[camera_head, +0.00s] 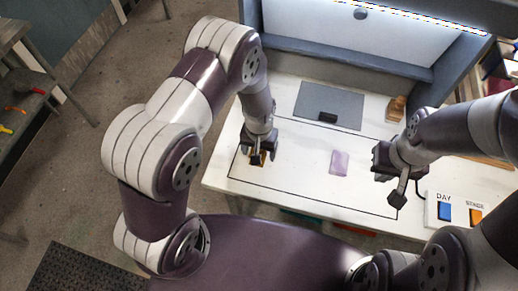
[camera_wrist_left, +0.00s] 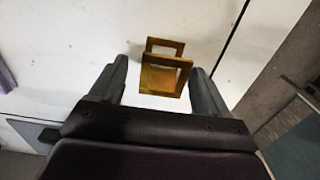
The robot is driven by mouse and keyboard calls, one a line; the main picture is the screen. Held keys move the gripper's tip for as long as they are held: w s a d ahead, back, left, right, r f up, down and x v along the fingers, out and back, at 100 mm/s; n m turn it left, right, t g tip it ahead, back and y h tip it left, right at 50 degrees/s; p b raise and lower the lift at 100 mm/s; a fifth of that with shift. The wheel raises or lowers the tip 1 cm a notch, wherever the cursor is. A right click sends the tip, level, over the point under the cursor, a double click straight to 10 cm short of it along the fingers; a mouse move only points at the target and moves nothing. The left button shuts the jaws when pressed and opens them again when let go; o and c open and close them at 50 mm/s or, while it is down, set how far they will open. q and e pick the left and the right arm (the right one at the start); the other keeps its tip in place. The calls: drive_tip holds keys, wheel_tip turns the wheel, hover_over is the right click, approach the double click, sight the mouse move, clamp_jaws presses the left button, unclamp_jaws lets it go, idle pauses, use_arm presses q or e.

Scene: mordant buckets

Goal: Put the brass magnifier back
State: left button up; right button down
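The brass magnifier (camera_wrist_left: 165,76), a small folding frame with square openings, stands on the white table between the fingers of my left gripper (camera_wrist_left: 160,72). In the left wrist view the fingers are apart, with a gap visible on each side of it. In the head view the magnifier (camera_head: 257,160) is partly hidden below my left gripper (camera_head: 258,148), inside the black outline. My right gripper (camera_head: 390,185) hangs at the right of the table, with its dark fingertips apart and nothing visible between them.
A grey mat (camera_head: 345,99) with a dark block (camera_head: 327,117) lies at the back. A purple translucent piece (camera_head: 340,163) lies mid-table. A wooden item (camera_head: 397,108) sits at back right, under the booth. A panel with blue (camera_head: 445,211) and orange (camera_head: 476,216) buttons is at front right.

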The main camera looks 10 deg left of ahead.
use_arm(q)
drive_tip(key=shift+r, duration=0.25)
wheel_tip(320, 180, up, 11)
drive_tip(key=b, duration=0.2)
drive_tip(key=s+a+r+t, duration=0.1)
drive_tip(key=s+a+r, duration=0.4)
drive_tip(key=s+a, duration=0.2)
drive_tip(key=shift+s+a+r, duration=0.2)
drive_tip(key=shift+s+r, duration=0.15)
drive_tip(key=shift+s, duration=0.7)
drive_tip(key=shift+s, duration=0.2)
drive_tip(key=shift+w, duration=0.15)
